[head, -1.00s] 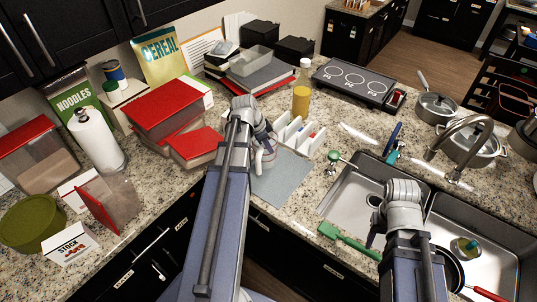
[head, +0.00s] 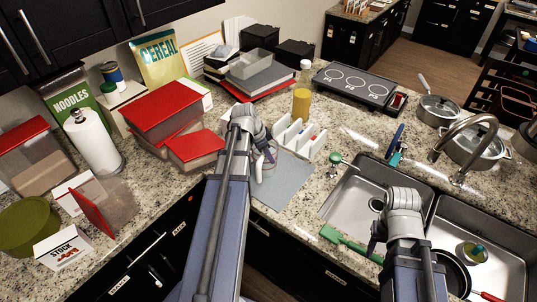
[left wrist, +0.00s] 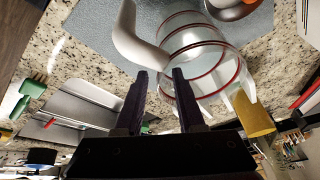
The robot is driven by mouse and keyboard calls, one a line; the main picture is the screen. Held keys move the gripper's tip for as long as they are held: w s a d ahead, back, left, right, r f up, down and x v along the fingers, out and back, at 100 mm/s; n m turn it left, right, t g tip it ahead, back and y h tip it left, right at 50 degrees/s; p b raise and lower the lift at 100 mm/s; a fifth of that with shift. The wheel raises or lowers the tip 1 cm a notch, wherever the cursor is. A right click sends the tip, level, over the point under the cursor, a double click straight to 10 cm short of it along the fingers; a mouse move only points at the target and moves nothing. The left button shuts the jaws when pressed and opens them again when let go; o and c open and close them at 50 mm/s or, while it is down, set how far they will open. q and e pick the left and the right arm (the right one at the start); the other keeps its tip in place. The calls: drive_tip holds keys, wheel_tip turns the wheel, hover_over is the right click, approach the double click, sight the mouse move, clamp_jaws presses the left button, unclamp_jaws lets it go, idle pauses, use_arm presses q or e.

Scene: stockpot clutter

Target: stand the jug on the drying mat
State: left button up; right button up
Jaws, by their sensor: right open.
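The clear jug (left wrist: 205,60) with red bands and a pale handle (left wrist: 135,38) is close in front of my left gripper (left wrist: 160,73). The fingers of my left gripper stand on either side of the handle's near end, and the jug looks tilted in the left wrist view. The blue-grey drying mat (head: 285,185) lies behind it; in the head view the jug (head: 266,165) is over the mat's left part, mostly hidden by my left arm. I cannot tell whether it touches the mat. My right gripper (head: 375,243) is open and empty over the left sink basin.
A white divided holder (head: 296,137) stands at the mat's back edge, with a yellow bottle (head: 301,98) behind. Red-lidded boxes (head: 195,147) are left of the mat. The mat's front part is clear.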

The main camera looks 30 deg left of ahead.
use_arm(q)
drive_tip(key=shift+p+v, duration=0.8)
drive_tip(key=p+v, duration=0.9)
drive_tip(key=v, duration=0.1)
drive_tip(key=shift+r+p, duration=0.3)
drive_tip(key=shift+p, duration=0.1)
drive_tip(key=s+d+n+g+y, duration=0.1)
drive_tip(key=s+d, duration=0.4)
drive_tip(key=d, duration=1.2)
drive_tip(key=s+d+f+n+g+y, duration=0.1)
drive_tip(key=s+d, duration=0.4)
drive_tip(key=d, duration=1.2)
drive_tip(key=shift+s+f+n+g+y, duration=0.2)
drive_tip(key=shift+n+g+y, duration=0.3)
drive_tip(key=shift+n+g, duration=0.45)
